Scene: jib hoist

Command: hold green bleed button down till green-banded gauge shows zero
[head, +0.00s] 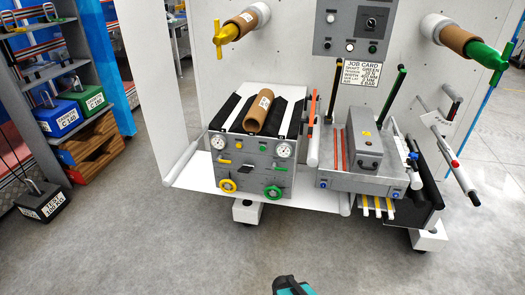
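A grey valve block (245,178) stands on the machine's white shelf, with a gauge at each upper front corner. The right gauge (284,150) is on the side with the green fittings; its band colour and needle are too small to read. A small green part (263,147) left of that gauge may be the bleed button. A green bar (281,169) and a green handwheel (272,192) sit below. The left gauge (218,141) is above a yellow bar and yellow handwheel (227,186). My gripper (286,284) shows only as a teal and dark piece at the bottom edge, well short of the block.
A cardboard roll (258,112) lies on top of the block. A grey box unit (365,165) with upright rods stands to the right. Yellow and green spindles jut out above. A dark weight (41,200) sits on the floor at left. Open floor lies before the machine.

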